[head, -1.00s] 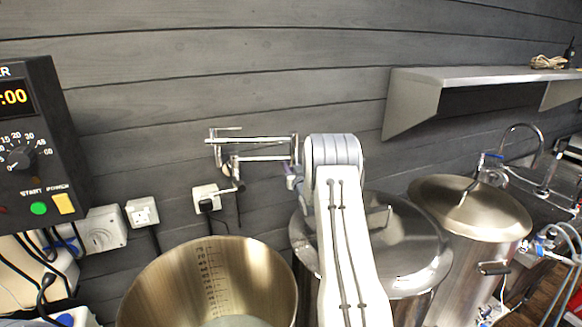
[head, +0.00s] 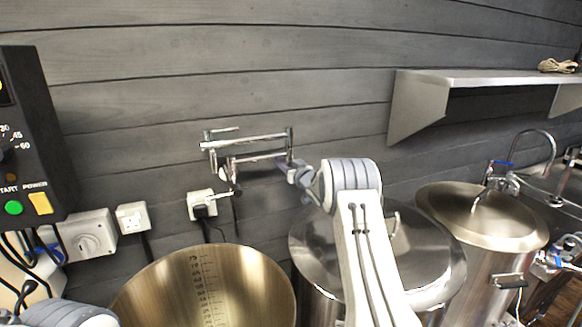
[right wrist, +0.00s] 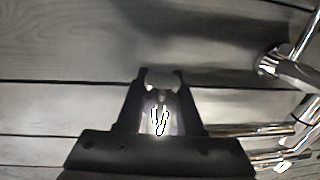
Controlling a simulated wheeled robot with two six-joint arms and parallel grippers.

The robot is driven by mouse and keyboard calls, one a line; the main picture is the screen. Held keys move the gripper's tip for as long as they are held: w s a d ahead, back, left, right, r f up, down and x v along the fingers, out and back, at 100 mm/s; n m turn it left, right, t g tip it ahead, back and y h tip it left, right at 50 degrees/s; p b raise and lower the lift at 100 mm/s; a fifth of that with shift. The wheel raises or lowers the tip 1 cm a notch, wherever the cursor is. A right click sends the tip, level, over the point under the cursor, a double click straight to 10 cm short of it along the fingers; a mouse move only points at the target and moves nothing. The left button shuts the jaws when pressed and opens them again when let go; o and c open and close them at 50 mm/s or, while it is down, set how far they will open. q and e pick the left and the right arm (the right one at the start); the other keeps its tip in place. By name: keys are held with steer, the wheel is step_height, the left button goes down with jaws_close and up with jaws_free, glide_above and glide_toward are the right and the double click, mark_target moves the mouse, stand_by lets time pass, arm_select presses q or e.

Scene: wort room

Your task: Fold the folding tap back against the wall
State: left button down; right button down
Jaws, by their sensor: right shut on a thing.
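The folding tap (head: 245,140) is a chrome, jointed double pipe on the grey plank wall, above the open steel pot. Its two arms run nearly parallel and meet at an upright joint on the right. My right gripper (head: 287,166) reaches to that right end from the lower right. In the right wrist view my right gripper (right wrist: 161,80) is shut on a shiny round part, which fits the tap; the dark fingers hide most of it. More chrome tap pipe (right wrist: 285,70) shows at the right of that view. My left gripper is not in view.
The open pot (head: 205,285) stands below the tap, with a lidded steel vessel (head: 425,275) to its right and another beyond. A socket with a plug (head: 202,204) sits under the tap. A control box (head: 30,130) is at left, a metal shelf (head: 420,110) at right.

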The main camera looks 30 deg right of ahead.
steer(key=shift+a+r, duration=0.1)
steer(key=shift+a, duration=0.25)
steer(key=c, duration=0.6)
jaws_free()
steer(key=shift+o, duration=0.3)
steer(key=shift+w+a, duration=0.1)
steer(key=s+b, duration=0.5)
steer(key=s, duration=0.5)
steer(key=shift+s+d, duration=0.25)
steer(key=shift+s, duration=0.05)
